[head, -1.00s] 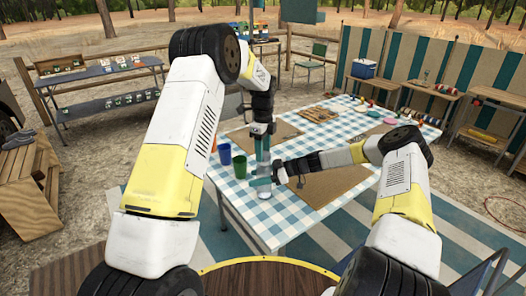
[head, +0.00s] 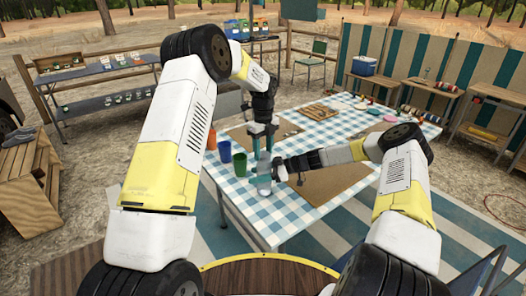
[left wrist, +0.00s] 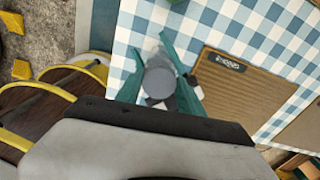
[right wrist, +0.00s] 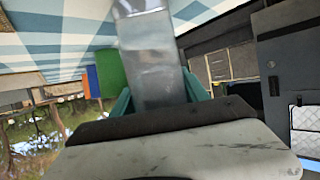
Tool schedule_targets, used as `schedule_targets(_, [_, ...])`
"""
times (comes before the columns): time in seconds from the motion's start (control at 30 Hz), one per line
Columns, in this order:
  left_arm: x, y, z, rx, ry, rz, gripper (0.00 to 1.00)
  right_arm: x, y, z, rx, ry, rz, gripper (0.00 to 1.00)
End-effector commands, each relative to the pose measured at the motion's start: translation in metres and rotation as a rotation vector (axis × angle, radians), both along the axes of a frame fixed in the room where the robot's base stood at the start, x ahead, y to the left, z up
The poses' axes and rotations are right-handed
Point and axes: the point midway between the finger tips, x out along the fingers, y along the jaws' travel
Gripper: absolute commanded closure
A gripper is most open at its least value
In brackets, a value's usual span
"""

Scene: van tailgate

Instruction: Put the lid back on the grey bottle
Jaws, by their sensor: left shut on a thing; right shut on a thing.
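The grey bottle (head: 264,185) is held upright in my right gripper (head: 266,169) near the table's front left. In the right wrist view its shiny grey body (right wrist: 150,60) stands between the teal fingers (right wrist: 163,98). My left gripper (head: 263,140) is directly above, pointing down, shut on what appears to be the lid. In the left wrist view a round grey top (left wrist: 160,82), apparently the lid, shows between the teal fingers (left wrist: 157,88). The joint between lid and bottle is hidden, so I cannot tell whether they touch.
The blue checked table (head: 285,215) has free room in front. A green cup (head: 240,165) and a blue cup (head: 224,151) stand close left of the bottle. A brown board (head: 335,182) lies to the right. Small items stand at the table's far side.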

Motion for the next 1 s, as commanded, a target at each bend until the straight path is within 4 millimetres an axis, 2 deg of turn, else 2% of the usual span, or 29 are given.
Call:
schedule_targets(0.1, [0.001, 0.0, -0.001, -0.005, 0.002, -0.328, 0.92, 0.0, 0.0, 0.0, 0.0, 0.0, -0.001, 1.0])
schedule_targets(0.33, [0.001, -0.004, -0.001, -0.006, 0.0, -0.959, 0.92, 0.0, 0.0, 0.0, 0.0, 0.0, -0.001, 1.0])
schedule_targets(0.4, [-0.003, -0.006, -0.006, -0.016, 0.013, -1.144, 0.92, 0.0, 0.0, 0.0, 0.0, 0.0, -0.001, 1.0])
schedule_targets(0.63, [-0.006, -0.009, -0.009, -0.02, 0.02, -1.37, 0.92, 0.001, 0.0, 0.0, 0.0, 0.0, -0.002, 1.0])
schedule_targets(1.0, [-0.002, -0.007, -0.002, -0.008, 0.005, -1.42, 0.92, 0.002, 0.0, 0.001, 0.001, 0.0, -0.004, 1.0])
